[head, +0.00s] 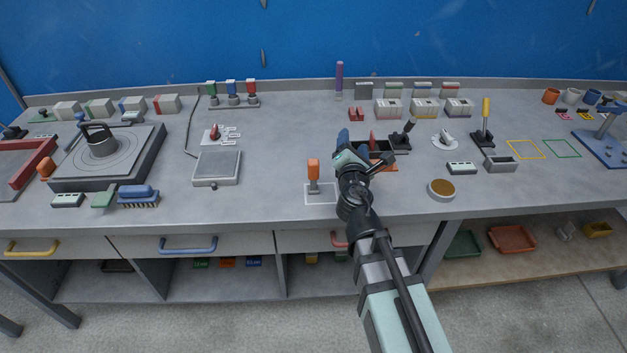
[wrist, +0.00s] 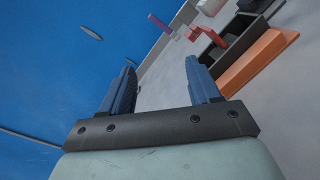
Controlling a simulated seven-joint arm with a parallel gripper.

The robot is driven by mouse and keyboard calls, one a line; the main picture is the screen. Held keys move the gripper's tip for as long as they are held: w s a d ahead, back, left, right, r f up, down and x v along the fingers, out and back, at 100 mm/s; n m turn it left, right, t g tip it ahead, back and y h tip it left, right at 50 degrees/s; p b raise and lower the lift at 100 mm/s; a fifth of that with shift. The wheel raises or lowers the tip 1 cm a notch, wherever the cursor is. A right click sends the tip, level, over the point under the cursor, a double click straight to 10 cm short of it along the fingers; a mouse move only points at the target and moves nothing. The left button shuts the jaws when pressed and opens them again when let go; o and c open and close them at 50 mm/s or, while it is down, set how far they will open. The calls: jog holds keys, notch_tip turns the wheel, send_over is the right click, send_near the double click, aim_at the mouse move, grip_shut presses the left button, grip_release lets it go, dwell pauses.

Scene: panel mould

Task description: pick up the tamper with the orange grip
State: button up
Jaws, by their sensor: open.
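The tamper with the orange grip (head: 313,170) stands upright inside a white outlined rectangle (head: 320,201) near the front edge of the bench. My gripper (head: 348,139) is to the right of the tamper and beyond it, apart from it. In the wrist view my gripper (wrist: 160,85) shows two blue fingers spread wide with nothing between them. The tamper is not visible in the wrist view. My arm comes in from the front right in the head view.
A dark tray with an orange front (wrist: 255,65) lies right beside my gripper. A grey plate device (head: 217,166) stands left of the tamper. A round brown-topped tin (head: 441,189) is to the right. The bench around the tamper is mostly clear.

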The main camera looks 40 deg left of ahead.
aim_at(313, 158)
jog(key=s+a+f+n, duration=0.1)
jog(key=s+n, duration=0.2)
jog(key=s+a+f+n+g+y, duration=0.1)
jog(key=s+n, duration=0.2)
jog(key=s+a+f+n+y, duration=0.1)
jog(key=s+a+n, duration=0.1)
jog(key=s+n, duration=0.2)
jog(key=shift+s+f, duration=0.1)
jog(key=shift+f, duration=0.3)
jog(key=shift+x, duration=2.45)
jog(key=shift+f, duration=0.1)
jog(key=shift+c, duration=0.3)
jog(key=c, duration=1)
